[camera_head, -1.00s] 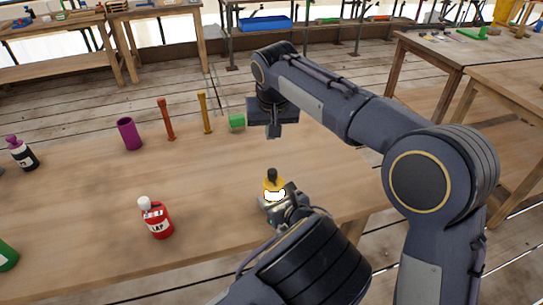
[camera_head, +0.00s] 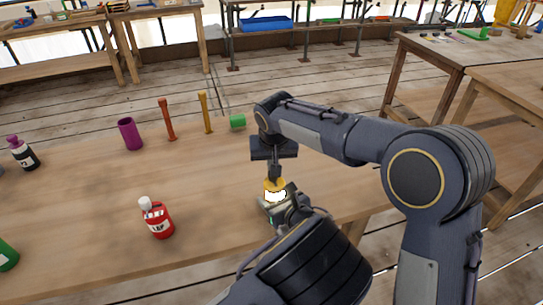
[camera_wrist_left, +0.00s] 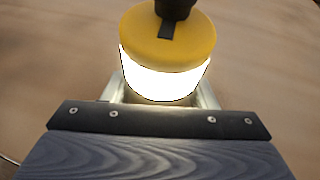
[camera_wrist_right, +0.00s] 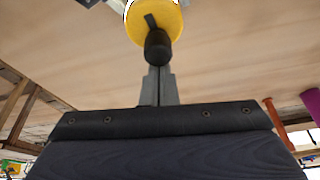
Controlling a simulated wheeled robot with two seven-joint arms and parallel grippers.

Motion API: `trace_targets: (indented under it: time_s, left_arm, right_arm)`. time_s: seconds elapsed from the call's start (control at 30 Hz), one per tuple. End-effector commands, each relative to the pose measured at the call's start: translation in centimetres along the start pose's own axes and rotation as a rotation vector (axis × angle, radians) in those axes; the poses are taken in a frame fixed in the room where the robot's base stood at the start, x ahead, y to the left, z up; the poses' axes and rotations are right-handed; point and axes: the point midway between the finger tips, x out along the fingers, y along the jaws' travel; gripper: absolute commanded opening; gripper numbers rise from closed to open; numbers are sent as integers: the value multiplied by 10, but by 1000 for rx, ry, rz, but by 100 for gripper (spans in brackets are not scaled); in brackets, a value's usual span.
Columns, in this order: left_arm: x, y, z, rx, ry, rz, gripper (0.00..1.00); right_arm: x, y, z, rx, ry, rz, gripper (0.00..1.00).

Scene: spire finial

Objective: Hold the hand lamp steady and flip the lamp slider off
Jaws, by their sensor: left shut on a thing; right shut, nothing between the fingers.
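The hand lamp (camera_head: 275,185) has a yellow cap, a glowing white band and a black knob on top. It is upright above the table's near part, with its light on. My left gripper (camera_wrist_left: 160,98) is shut around the lamp's lower body. In the right wrist view, the black knob (camera_wrist_right: 158,45) stands on the yellow cap beside a dark slot (camera_wrist_right: 150,20); it looks like the slider. My right gripper (camera_wrist_right: 157,70) is shut and empty, pointing down, with its fingertips at the knob. I cannot tell whether they touch it.
Table around the lamp is otherwise clear.

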Motion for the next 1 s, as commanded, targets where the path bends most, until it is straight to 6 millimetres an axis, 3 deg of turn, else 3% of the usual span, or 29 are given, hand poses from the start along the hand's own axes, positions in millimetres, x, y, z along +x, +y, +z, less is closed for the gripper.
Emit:
trace_targets:
  time_s: [0.3, 0.6, 1.0]
  left_arm:
    - [0, 0, 0, 0, 0, 0, 26]
    - [0, 0, 0, 0, 0, 0, 26]
    - [1, 0, 0, 0, 0, 1, 26]
  right_arm:
    - [-1, 0, 2, 0, 0, 0, 0]
    - [-9, 7, 25, 1, -1, 0, 0]
    - [-6, 7, 19, 2, -4, 1, 0]
